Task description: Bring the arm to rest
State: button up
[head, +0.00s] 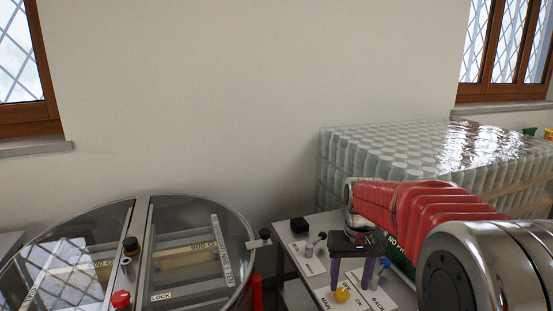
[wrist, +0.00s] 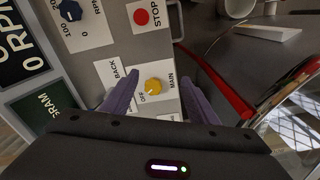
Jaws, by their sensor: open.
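My arm, in a red ribbed sleeve, reaches in from the right in the head view. My gripper (head: 351,284) points down over a pale control panel (head: 318,276). It also shows in the wrist view (wrist: 158,65), with two purple fingers spread apart and nothing held. A yellow knob (head: 342,296) on the panel lies below and between the fingers in the head view. In the wrist view the yellow knob (wrist: 153,86) shows between the fingers, by labels reading BACK, OFF and MAIN. I cannot tell whether a finger touches it.
A round tank with a clear lid (head: 190,225) stands left of the panel. A wrapped stack of pale cylinders (head: 365,155) stands behind my arm. The wrist view shows a red STOP button (wrist: 141,17) and a blue dial (wrist: 70,10). Free air lies above the tank.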

jog(key=s+a+r+t, duration=0.1)
jog(key=s+r+t, duration=0.1)
jog(key=s, duration=1)
jog(key=s+a+r+t, duration=0.2)
jog(key=s+r+t, duration=0.1)
jog(key=s, duration=1)
jog(key=shift+s+r, duration=0.15)
jog(key=shift+r, duration=0.6)
